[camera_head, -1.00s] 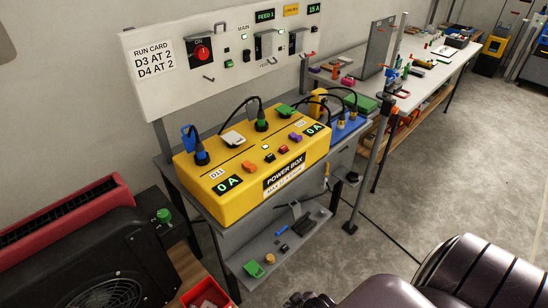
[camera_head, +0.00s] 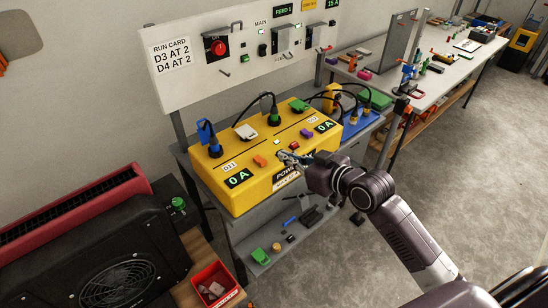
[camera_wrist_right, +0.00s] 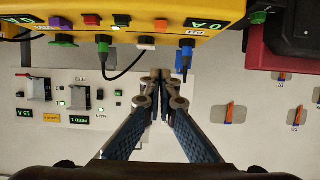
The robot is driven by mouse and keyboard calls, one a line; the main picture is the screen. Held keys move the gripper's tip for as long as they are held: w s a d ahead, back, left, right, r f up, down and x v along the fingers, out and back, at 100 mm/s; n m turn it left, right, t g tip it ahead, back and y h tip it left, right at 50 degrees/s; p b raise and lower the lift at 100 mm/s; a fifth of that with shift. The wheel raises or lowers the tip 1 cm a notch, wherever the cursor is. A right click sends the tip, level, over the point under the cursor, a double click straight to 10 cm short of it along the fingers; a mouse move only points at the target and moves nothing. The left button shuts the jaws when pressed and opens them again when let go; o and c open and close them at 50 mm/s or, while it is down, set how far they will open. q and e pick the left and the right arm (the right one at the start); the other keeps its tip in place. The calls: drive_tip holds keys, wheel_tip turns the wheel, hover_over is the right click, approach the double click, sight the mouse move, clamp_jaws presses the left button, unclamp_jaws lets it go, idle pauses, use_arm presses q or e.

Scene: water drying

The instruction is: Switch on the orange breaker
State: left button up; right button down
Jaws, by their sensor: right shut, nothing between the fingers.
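In the right wrist view the orange breaker (camera_wrist_right: 161,25) is near the top centre, beyond the fingertips. My right gripper (camera_head: 283,156) is shut and empty. In the head view its fingertips appear just right of the orange breaker, over the box's front part; contact cannot be told. The right wrist view shows the closed fingertips (camera_wrist_right: 161,76) together. My left gripper is not in view.
A panel (camera_head: 185,75) with switches rises behind the box.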

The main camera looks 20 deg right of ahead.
drive_tip(key=shift+w, duration=0.15)
drive_tip(key=p, duration=0.2)
hover_over(267, 170)
drive_tip(key=f, duration=0.3)
drive_tip(key=shift+w+f, duration=0.2)
wheel_tip(267, 170, down, 3)
drive_tip(key=shift+r+p, duration=0.2)
drive_tip(key=shift+p, duration=0.1)
drive_tip(key=shift+s+f, duration=0.1)
drive_tip(key=shift+f, duration=0.75)
